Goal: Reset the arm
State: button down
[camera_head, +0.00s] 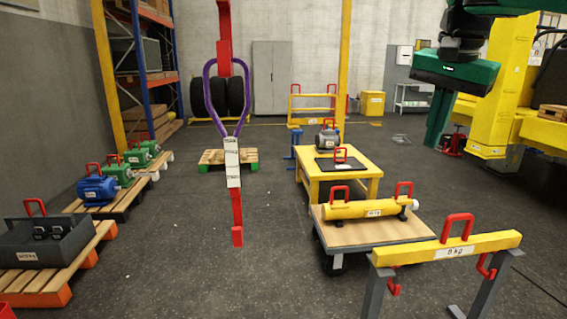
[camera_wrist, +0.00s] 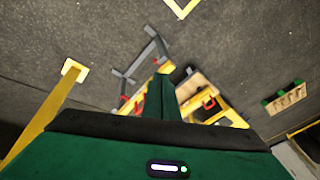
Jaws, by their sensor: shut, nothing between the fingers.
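My gripper (camera_head: 436,140) hangs at the upper right of the head view, pointing down, with its green fingers together and empty. In the wrist view my gripper (camera_wrist: 161,82) shows as a green column of closed fingers over the floor, touching nothing. The yellow beam (camera_head: 450,247) marked 8 kg, with red handle and hooks, rests on grey stands at the lower right. A yellow cylinder (camera_head: 365,210) with two red handles lies on a wooden-topped cart (camera_head: 375,235).
A red hook with purple sling (camera_head: 230,140) hangs left of centre. A yellow table (camera_head: 365,185) carries a grey motor (camera_head: 327,138) and a dark plate. Pallets with motors (camera_head: 97,188) and a grey bin (camera_head: 45,243) line the left. Yellow machinery (camera_head: 498,95) stands right, behind my gripper.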

jog(key=s+d+f+n+g, duration=0.1)
jog(key=s+d+f, duration=0.2)
jog(key=s+f, duration=0.5)
jog(key=s+d+f+n+g, duration=0.1)
jog(key=s+d+f, duration=0.3)
jog(key=s+f, duration=0.5)
jog(key=s+d+f+n+g, duration=0.1)
jog(key=s+d+f, duration=0.3)
jog(key=s+f, duration=0.5)
notch_tip(320, 180, down, 4)
jog(key=shift+d+r+n+y, duration=0.1)
jog(key=shift+d+n+y, duration=0.1)
jog(key=shift+n+y, duration=0.15)
jog(key=shift+w+f, duration=0.2)
jog(key=shift+w, duration=0.4)
